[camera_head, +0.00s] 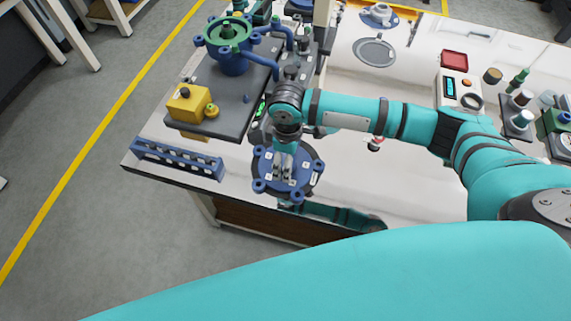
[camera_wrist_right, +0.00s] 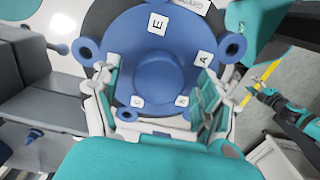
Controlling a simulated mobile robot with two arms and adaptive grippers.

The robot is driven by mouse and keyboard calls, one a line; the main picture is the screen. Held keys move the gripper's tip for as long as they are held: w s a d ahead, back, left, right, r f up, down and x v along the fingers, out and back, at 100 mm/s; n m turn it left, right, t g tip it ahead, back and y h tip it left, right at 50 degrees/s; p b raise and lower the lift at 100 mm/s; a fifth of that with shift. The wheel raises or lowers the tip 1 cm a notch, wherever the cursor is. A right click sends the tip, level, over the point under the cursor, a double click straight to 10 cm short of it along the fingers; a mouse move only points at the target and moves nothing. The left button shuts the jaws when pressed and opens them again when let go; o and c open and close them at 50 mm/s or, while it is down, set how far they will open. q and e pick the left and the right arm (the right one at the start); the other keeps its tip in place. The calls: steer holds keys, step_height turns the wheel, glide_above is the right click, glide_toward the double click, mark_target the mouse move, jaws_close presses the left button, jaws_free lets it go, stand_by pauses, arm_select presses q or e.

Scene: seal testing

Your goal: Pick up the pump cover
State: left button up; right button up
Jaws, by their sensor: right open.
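The pump cover (camera_head: 307,163) is a dark round disc with blue lobes around its rim, near the table's front-left edge. In the right wrist view the pump cover (camera_wrist_right: 157,72) shows a raised blue knob and white letter labels. My right gripper (camera_head: 284,174) is over it, pointing down. In its wrist view my right gripper (camera_wrist_right: 155,88) is open, with a finger on each side of the knob; contact cannot be told. A teal and dark arm part, seemingly my left gripper (camera_wrist_right: 272,97), shows at the right of the wrist view, its jaws unclear.
A blue rack (camera_head: 178,158) lies left along the front edge. Behind it, a grey base plate (camera_head: 225,92) carries a blue pump body (camera_head: 232,60) and a yellow button box (camera_head: 189,104). Gauges and small parts stand at the right. The white tabletop (camera_head: 400,175) is mostly clear mid-table.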

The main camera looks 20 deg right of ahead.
steer(key=shift+f, duration=0.1)
jaws_close()
stand_by(0.5)
